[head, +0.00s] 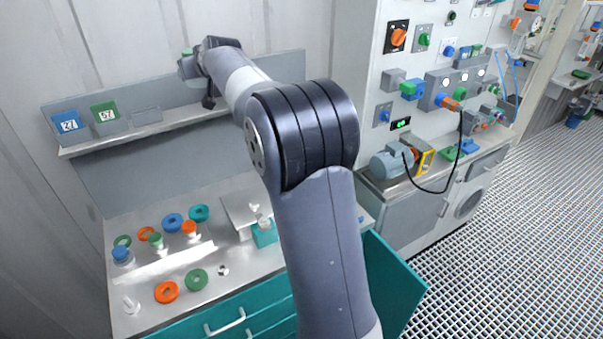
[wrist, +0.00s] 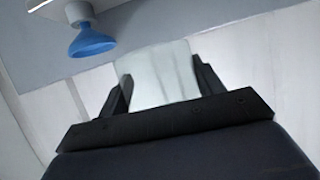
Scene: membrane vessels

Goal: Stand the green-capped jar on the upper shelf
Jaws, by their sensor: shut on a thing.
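My gripper (wrist: 160,78) is shut on a pale, see-through jar (wrist: 158,72) in the wrist view, with a dark finger on each side. The jar's cap does not show there. In the head view my gripper (head: 188,68) is at the far end of my arm, by the back wall above the upper shelf (head: 110,142). A small green patch, which looks like the jar's green cap (head: 187,51), shows beside it. My wrist hides most of the jar. I cannot tell whether the jar touches the shelf.
The bench below holds small capped vessels, coloured rings and a teal block (head: 264,233). A blue flared piece (wrist: 92,42) shows at upper left in the wrist view.

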